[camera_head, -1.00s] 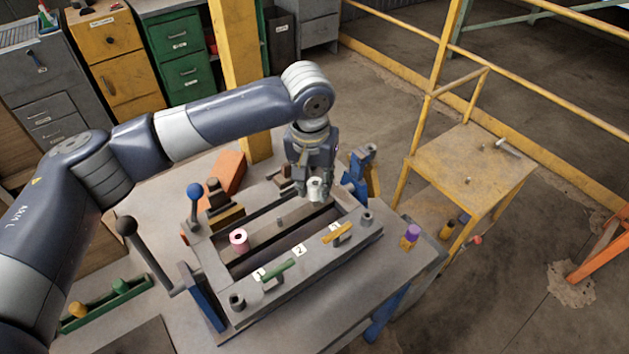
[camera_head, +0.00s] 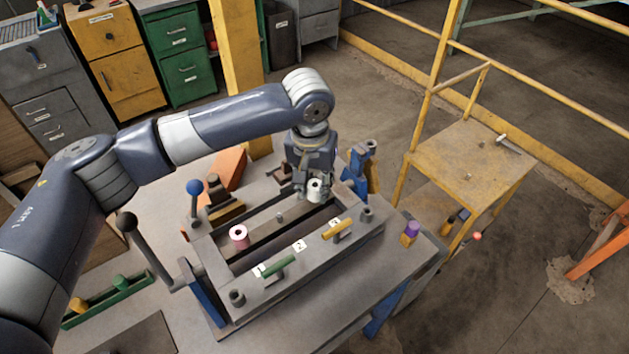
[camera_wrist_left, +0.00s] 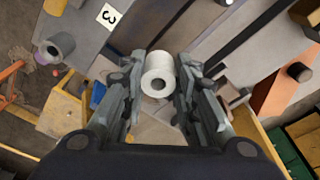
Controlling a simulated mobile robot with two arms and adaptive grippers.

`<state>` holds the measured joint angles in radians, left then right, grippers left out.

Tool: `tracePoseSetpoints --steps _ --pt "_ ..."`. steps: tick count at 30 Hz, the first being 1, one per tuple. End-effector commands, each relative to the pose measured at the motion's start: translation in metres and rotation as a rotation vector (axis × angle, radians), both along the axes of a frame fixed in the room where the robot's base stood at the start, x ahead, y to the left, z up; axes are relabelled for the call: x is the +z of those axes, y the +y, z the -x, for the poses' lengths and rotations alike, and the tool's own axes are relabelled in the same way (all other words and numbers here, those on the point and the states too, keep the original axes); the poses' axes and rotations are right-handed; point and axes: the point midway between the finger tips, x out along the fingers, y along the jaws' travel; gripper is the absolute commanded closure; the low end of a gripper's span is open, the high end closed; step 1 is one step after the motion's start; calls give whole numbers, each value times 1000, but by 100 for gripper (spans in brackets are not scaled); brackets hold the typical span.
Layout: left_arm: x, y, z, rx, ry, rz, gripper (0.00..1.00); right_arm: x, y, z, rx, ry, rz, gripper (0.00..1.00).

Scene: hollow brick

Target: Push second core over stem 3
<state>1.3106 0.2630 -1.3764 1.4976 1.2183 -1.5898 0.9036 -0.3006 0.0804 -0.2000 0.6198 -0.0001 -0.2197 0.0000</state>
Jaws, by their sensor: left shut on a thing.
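My left gripper (camera_head: 314,185) is shut on a white core (camera_head: 315,190), a short hollow cylinder, held upright over the right end of the mould frame. A bare grey stem (camera_head: 279,217) stands between the two cores. My right gripper is not in view.
The mould's front rail (camera_head: 310,262) carries number labels, a green handle (camera_head: 279,266) and a yellow handle (camera_head: 337,230). Levers with a blue knob (camera_head: 194,187) and a black knob (camera_head: 126,222) rise at the left. A purple-topped block (camera_head: 411,233) stands right of the mould.

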Motion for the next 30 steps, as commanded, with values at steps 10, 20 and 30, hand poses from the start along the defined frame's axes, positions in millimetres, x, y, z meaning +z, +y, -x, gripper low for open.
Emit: tracePoseSetpoints --steps 10,20,30 --pt "-6 0 0 0 -1 0 97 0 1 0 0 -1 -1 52" --pt "-12 0 0 1 0 0 97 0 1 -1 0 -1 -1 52" --pt "-14 0 0 0 0 0 49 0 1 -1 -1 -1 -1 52"
